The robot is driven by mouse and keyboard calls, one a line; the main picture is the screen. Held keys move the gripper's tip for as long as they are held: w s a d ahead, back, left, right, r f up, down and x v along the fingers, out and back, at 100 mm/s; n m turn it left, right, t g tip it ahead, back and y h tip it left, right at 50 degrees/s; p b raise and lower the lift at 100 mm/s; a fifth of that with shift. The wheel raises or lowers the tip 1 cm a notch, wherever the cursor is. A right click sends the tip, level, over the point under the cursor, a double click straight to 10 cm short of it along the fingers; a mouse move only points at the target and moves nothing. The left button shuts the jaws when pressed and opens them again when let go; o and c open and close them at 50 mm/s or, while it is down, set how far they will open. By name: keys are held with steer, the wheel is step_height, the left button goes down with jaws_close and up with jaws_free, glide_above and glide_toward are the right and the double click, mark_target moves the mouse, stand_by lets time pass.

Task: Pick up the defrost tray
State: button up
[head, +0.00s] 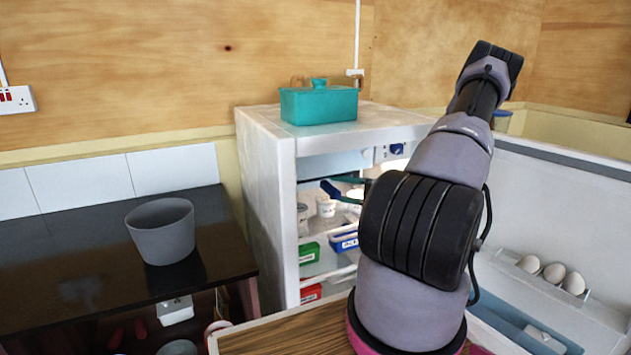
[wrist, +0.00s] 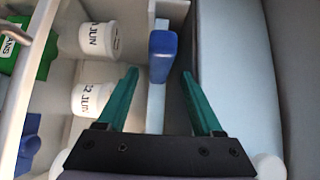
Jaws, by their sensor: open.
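I take the defrost tray to be the thin pale slab (wrist: 156,105) in the wrist view, with a blue tab (wrist: 163,57) at its front; the name is not marked. In the head view, the blue tab (head: 330,188) shows inside the open fridge, below a pale blue compartment front. My gripper (wrist: 160,74) is open, with one teal finger on each side of the tab. Neither finger visibly grips it, and I cannot tell how deep the tab lies between them. In the head view, my gripper (head: 344,189) reaches into the fridge, partly hidden by my arm.
The pale blue compartment front (wrist: 238,75) lies close to the right finger. Dated white pots (wrist: 98,40) and a green box (wrist: 38,50) are on the left. The fridge (head: 265,190) bears a teal lidded dish (head: 318,105); its open door (head: 560,200) holds eggs.

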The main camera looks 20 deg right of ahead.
mark_target(327, 186)
steer(key=x, duration=0.4)
steer(key=shift+f, duration=0.1)
jaws_close()
steer(key=shift+w, duration=0.1)
